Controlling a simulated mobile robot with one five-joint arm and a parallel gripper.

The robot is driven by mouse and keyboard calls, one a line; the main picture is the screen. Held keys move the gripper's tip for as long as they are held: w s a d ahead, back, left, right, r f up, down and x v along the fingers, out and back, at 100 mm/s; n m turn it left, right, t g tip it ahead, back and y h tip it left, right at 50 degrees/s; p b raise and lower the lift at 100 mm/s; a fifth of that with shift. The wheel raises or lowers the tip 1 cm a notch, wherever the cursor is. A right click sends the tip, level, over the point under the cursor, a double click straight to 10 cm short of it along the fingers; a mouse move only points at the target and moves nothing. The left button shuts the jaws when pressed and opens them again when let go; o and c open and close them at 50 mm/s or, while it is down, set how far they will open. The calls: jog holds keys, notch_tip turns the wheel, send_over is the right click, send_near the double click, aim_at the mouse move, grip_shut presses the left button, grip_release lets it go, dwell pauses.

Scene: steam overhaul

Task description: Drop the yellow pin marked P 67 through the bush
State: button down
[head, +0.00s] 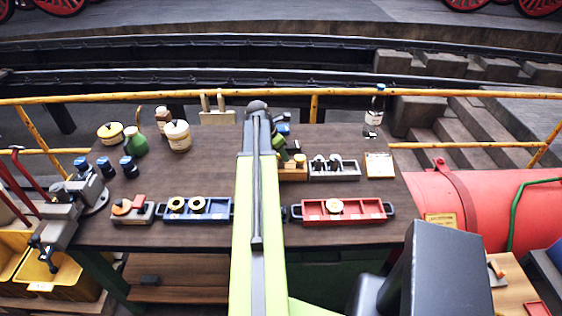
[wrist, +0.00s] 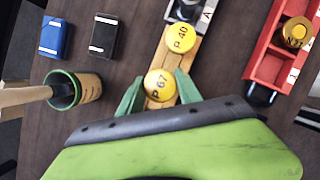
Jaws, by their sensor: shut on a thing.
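The yellow pin marked P 67 (wrist: 161,86) shows its round top in the wrist view, between the two green fingers of my gripper (wrist: 158,92). My gripper is shut on it. The pin is at the near end of a wooden rack (wrist: 158,104); I cannot tell whether it is still seated there. A second yellow pin marked P 40 (wrist: 180,39) stands farther along the rack. In the head view the rack (head: 293,174) is partly hidden by my arm. I cannot identify the bush for certain; a grey block (head: 334,172) beside the rack holds small round parts.
A red tray (head: 316,217) with a yellow-topped part (head: 334,206) lies at the right front. A blue tray (head: 183,216) with brass rings lies left of my arm. A cup (wrist: 88,88), a blue box (wrist: 55,37) and a black box (wrist: 104,36) stand near my gripper.

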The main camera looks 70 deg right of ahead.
jog(key=shift+f+b, duration=0.75)
jog(key=shift+f, duration=0.65)
jog(key=c, duration=0.8)
grip_release()
jog(key=shift+r, duration=0.1)
jog(key=p+v, duration=1.1)
jog(key=v, duration=0.1)
jog(key=shift+s+r+p, duration=0.1)
jog(key=shift+r+p, duration=0.1)
jog(key=shift+p, duration=0.1)
